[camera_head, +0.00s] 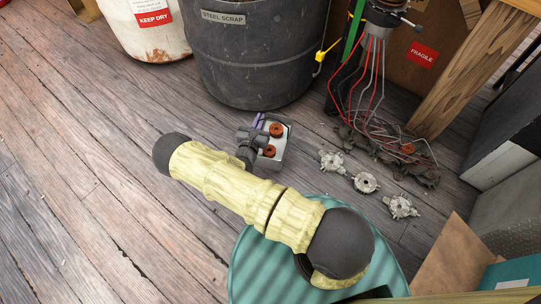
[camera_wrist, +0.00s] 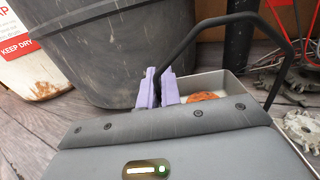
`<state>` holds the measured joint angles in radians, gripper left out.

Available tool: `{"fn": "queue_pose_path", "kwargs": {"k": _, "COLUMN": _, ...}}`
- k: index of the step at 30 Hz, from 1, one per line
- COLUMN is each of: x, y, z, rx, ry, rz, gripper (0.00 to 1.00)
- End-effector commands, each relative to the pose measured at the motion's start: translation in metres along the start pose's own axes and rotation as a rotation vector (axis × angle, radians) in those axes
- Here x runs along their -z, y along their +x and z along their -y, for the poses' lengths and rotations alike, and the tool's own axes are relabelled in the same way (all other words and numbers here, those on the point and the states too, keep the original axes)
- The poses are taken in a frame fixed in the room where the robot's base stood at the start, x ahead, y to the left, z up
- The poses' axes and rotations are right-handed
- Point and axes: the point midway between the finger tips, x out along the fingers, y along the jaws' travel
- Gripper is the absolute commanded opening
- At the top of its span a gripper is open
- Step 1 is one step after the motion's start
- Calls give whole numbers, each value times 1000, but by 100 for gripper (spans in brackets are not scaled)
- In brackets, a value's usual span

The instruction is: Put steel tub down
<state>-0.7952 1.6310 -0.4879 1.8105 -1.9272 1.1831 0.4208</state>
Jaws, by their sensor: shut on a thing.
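The steel tub (camera_head: 284,146) is a small pale metal box below the dark barrel in the head view, with copper-orange round parts (camera_head: 269,151) inside. It also shows in the wrist view (camera_wrist: 211,82), partly hidden behind my gripper's body. My gripper (camera_head: 259,120) has purple fingers, shut at the tub's left edge; they also show in the wrist view (camera_wrist: 157,90). I cannot tell whether the tub's base touches the floor.
A dark "STEEL SCRAP" barrel (camera_head: 245,60) stands just behind the tub, and a white drum (camera_head: 150,32) to its left. Several metal castings (camera_head: 365,182) and cables (camera_head: 400,150) lie to the right. Wooden floor (camera_head: 90,150) is clear to the left.

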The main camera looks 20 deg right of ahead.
Motion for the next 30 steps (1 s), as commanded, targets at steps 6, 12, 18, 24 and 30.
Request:
{"fn": "queue_pose_path", "kwargs": {"k": 6, "x": 28, "y": 0, "z": 0, "rx": 1, "ry": 0, "rz": 2, "gripper": 0}}
{"fn": "queue_pose_path", "kwargs": {"k": 12, "x": 56, "y": 1, "z": 0, "rx": 0, "ry": -1, "rz": 4, "gripper": 0}}
{"fn": "queue_pose_path", "kwargs": {"k": 18, "x": 61, "y": 0, "z": 0, "rx": 0, "ry": -1, "rz": 3, "gripper": 0}}
{"fn": "queue_pose_path", "kwargs": {"k": 24, "x": 60, "y": 0, "z": 0, "rx": 0, "ry": -1, "rz": 3, "gripper": 0}}
{"fn": "queue_pose_path", "kwargs": {"k": 30, "x": 76, "y": 0, "z": 0, "rx": 1, "ry": -1, "rz": 2, "gripper": 0}}
